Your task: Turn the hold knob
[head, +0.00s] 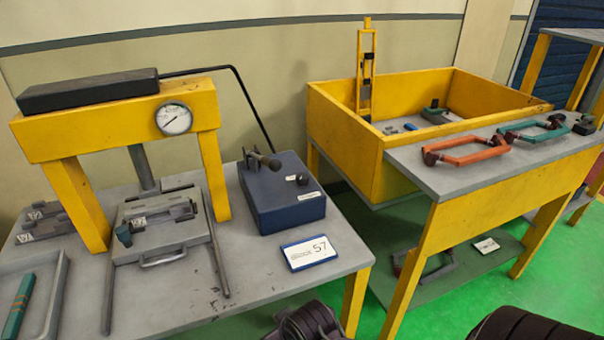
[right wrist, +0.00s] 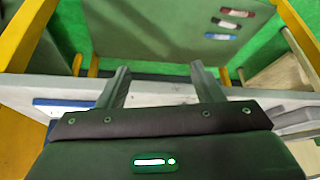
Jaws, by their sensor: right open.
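A dark blue control box (head: 285,205) stands on the grey bench at the right of the yellow press. A small dark round knob (head: 302,180) sits on its top with a white label nearby. A dark lever with a ball end (head: 265,160) stands on the box's rear left part. I cannot read which of these is marked hold. My right gripper (right wrist: 163,82) is open and empty in the right wrist view, its two fingers apart over a grey table edge. My left gripper is not in view.
A yellow press (head: 60,145) with a gauge (head: 174,118) stands at the left of the box. A yellow bin (head: 345,150) and a table with orange (head: 465,152) and green handles (head: 535,130) are at right.

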